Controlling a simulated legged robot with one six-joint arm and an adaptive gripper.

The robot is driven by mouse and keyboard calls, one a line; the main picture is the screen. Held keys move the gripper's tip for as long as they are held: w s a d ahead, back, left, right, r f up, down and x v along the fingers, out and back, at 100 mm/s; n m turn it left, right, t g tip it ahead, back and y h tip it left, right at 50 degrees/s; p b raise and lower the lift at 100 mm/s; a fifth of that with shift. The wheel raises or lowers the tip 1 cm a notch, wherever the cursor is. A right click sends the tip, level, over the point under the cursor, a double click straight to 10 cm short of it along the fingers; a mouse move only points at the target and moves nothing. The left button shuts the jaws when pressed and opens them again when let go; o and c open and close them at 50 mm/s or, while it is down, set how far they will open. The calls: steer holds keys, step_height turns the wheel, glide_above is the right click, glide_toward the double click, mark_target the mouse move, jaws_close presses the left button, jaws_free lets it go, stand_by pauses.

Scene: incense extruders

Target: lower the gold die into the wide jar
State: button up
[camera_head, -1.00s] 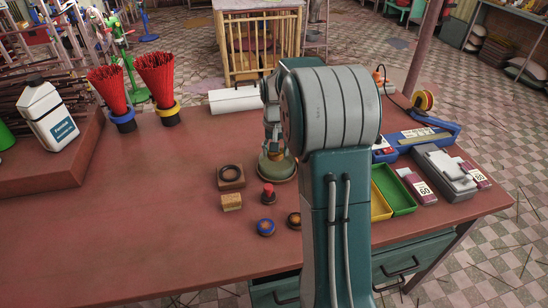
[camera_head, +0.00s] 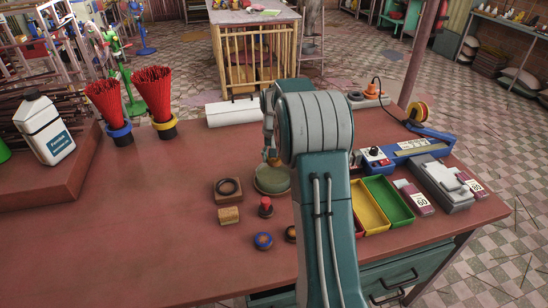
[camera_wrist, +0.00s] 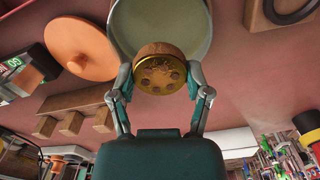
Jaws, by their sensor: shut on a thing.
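The gold die (camera_wrist: 160,74), a short round brass piece with several holes in its face, is between the two fingertips of my gripper (camera_wrist: 161,80) in the wrist view. My gripper is shut on it. The wide jar (camera_wrist: 203,28), pale green and round, is behind the die there, and the die overlaps its rim. In the head view the die (camera_head: 274,161) shows small under my gripper (camera_head: 272,156), at the far side of the jar (camera_head: 272,180). My arm covers part of the jar's surroundings. Whether the die is below the rim I cannot tell.
Yellow (camera_head: 370,214) and green (camera_head: 388,207) trays lie right. The table's left front is clear.

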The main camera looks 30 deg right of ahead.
mark_target(274, 181)
steer(key=shift+f, duration=0.1)
steer(key=shift+f, duration=1.55)
steer(key=shift+f, duration=2.5)
stand_by(1.3)
steer(key=o, duration=1.4)
steer(key=shift+r, duration=0.1)
step_height(274, 181, up, 12)
steer(key=shift+f, duration=0.1)
steer(key=shift+a, duration=0.1)
